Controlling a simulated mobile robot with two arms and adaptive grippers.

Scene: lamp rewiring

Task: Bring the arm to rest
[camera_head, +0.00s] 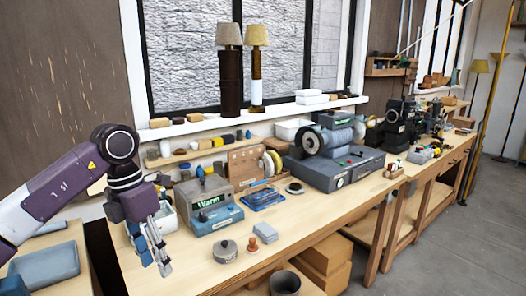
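My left arm (60,197) comes in from the left, with a white and purple forearm and a dark wrist joint. My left gripper (158,262) hangs fingers-down over the left end of the wooden workbench (190,268). The grey fingers look close together, and I see nothing between them. The view does not show clearly whether they are open or shut. My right gripper is not in view.
Near the gripper stand a white container (166,218) and a blue-grey "Warm" device (212,208). A lidded metal pot (225,251) sits near the front edge. A large grey machine (335,168) stands further right. Two lamps (257,65) stand on the sill.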

